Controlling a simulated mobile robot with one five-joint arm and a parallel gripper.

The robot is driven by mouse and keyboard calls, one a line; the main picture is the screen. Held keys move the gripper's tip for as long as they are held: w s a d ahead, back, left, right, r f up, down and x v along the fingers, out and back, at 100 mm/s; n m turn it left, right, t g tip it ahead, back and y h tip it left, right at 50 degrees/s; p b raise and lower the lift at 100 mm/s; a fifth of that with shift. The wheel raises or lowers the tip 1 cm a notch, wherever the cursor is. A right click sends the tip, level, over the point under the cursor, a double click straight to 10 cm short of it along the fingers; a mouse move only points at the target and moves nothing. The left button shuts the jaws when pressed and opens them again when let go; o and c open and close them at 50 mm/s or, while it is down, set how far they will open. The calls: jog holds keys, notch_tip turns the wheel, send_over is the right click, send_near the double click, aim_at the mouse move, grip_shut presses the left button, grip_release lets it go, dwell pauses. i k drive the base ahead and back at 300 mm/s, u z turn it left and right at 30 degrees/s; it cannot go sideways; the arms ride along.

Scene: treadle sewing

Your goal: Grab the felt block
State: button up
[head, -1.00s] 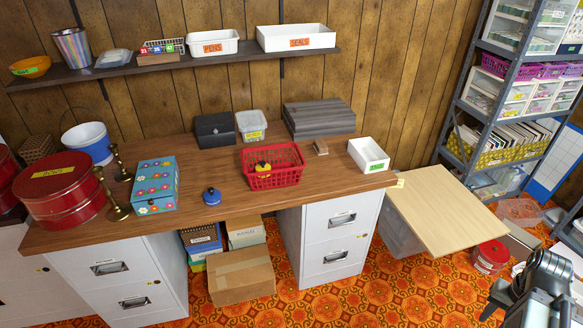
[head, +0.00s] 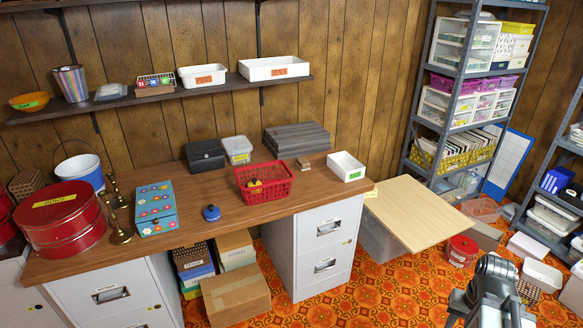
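A small brown block (head: 304,163), which looks like the felt block, lies on the brown desk top (head: 222,213) near its back edge. It is just right of and behind the red basket (head: 265,183), left of a white open box (head: 346,166), and in front of a grey striped stack (head: 297,138). It looks free of these things. A grey part of my arm (head: 494,290) shows at the bottom right, over the floor and well away from the block. My gripper's fingers cannot be made out.
The desk's left side holds a red tin (head: 62,220), candlesticks, a flowered box (head: 155,208) and a blue-lidded item (head: 211,213). A pale board (head: 418,206) juts out at the desk's right end. Patterned floor is open in front; boxes lie at the right.

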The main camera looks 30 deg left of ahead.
aim_at(301, 162)
jog(key=u, duration=1.9)
jog(key=i, duration=1.05)
